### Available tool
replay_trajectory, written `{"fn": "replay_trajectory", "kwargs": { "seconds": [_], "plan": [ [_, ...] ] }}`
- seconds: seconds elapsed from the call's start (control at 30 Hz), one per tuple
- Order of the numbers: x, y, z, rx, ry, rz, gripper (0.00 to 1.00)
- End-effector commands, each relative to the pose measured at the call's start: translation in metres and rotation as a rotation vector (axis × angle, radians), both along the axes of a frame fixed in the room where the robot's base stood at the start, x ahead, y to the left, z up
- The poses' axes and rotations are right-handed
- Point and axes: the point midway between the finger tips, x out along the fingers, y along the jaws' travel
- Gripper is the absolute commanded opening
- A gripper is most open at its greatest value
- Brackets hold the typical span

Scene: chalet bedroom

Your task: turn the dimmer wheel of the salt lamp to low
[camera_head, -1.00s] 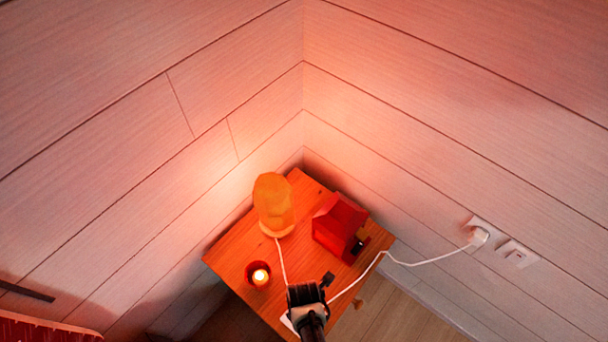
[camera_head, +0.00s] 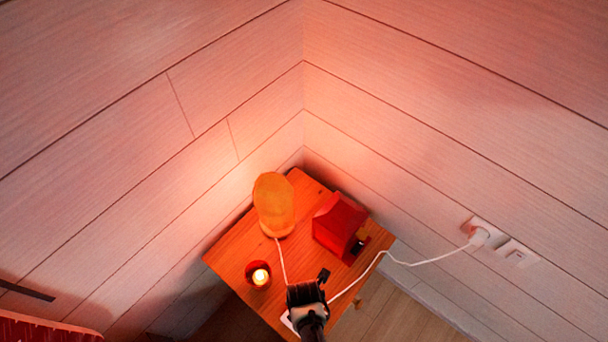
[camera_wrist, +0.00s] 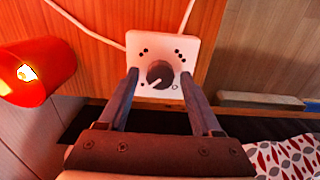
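The salt lamp (camera_head: 274,205) glows orange on a wooden nightstand (camera_head: 232,255) in the head view. Its cord runs to a white dimmer box (camera_wrist: 151,40), which lies near the nightstand's edge. The box carries a dark round dimmer wheel (camera_wrist: 160,74) with a light pointer mark toward its lower left, and small dark dots around it. My gripper (camera_wrist: 159,79) is over the box, with one finger on each side of the wheel. Visible gaps separate the fingers from the wheel. In the head view my gripper (camera_head: 305,294) hides most of the box.
A red candle cup (camera_head: 258,275) with a lit candle stands left of my gripper; it also shows in the wrist view (camera_wrist: 38,72). A red box-like object (camera_head: 339,224) sits right of the lamp. A white cord runs to a wall socket (camera_head: 481,235). Walls meet behind.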

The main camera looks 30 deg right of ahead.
Motion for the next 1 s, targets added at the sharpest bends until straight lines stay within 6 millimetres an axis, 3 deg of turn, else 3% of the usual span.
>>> {"fn": "replay_trajectory", "kwargs": {
  "seconds": [0.3,0.47,1.0],
  "plan": [
    [0.000,0.000,0.001,0.000,0.000,-0.001,0.73],
    [0.000,0.000,0.012,-0.002,-0.002,0.000,0.73],
    [0.000,0.000,0.110,0.000,-0.002,0.000,0.73]
  ]
}}
